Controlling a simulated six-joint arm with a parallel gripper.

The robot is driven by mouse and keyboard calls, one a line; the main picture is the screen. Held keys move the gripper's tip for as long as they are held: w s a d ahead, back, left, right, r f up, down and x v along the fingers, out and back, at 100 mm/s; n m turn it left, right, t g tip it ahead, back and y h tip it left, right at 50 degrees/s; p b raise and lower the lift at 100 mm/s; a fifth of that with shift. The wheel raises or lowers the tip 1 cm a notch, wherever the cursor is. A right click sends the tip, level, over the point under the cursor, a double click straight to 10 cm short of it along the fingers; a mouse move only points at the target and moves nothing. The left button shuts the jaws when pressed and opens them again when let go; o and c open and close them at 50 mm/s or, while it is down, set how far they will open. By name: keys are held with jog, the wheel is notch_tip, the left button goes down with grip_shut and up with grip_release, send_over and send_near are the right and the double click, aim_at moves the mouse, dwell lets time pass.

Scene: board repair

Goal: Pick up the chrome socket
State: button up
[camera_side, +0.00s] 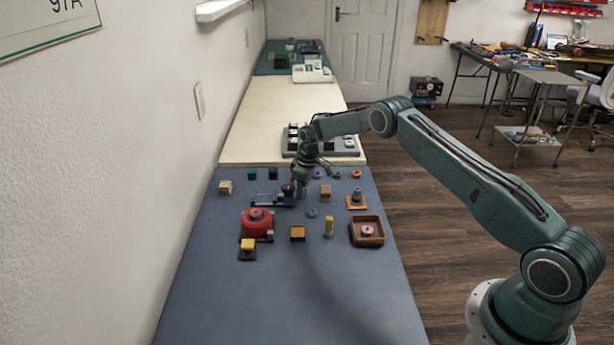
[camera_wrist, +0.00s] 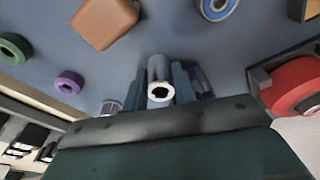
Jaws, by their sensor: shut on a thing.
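The chrome socket (camera_wrist: 160,93) is a small bright metal cylinder with a dark hole in its end, facing the camera in the wrist view. My gripper (camera_wrist: 166,76) is shut on it, with the blue-grey fingers close at its sides. In the side view my gripper (camera_side: 301,193) is low over the far part of the blue mat, beside a small dark blue fixture (camera_side: 265,200). There the socket cannot be made out, and I cannot tell whether it is clear of the surface.
A red round part (camera_side: 256,219), a wooden tray (camera_side: 367,241), an orange-topped block (camera_side: 297,233) and a yellow upright piece (camera_side: 328,227) stand nearer on the mat. A grey tray (camera_side: 340,150) lies beyond. The near mat (camera_side: 300,300) is clear.

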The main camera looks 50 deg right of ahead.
jog(key=shift+a+r, duration=0.1)
jog(key=shift+r, duration=0.35)
jog(key=shift+s+a, duration=0.55)
jog(key=shift+s+a+r, duration=0.1)
jog(key=shift+s+a, duration=0.8)
notch_tip(320, 180, up, 14)
jog(key=shift+f, duration=0.2)
jog(key=shift+d, duration=0.1)
jog(key=shift+o, duration=1.2)
jog(key=shift+w, duration=0.1)
jog(key=c, duration=0.3)
jog(key=w+a+f, duration=0.1)
jog(key=a, duration=1.5)
jog(key=shift+w+a, duration=0.3)
jog(key=shift+w, duration=0.05)
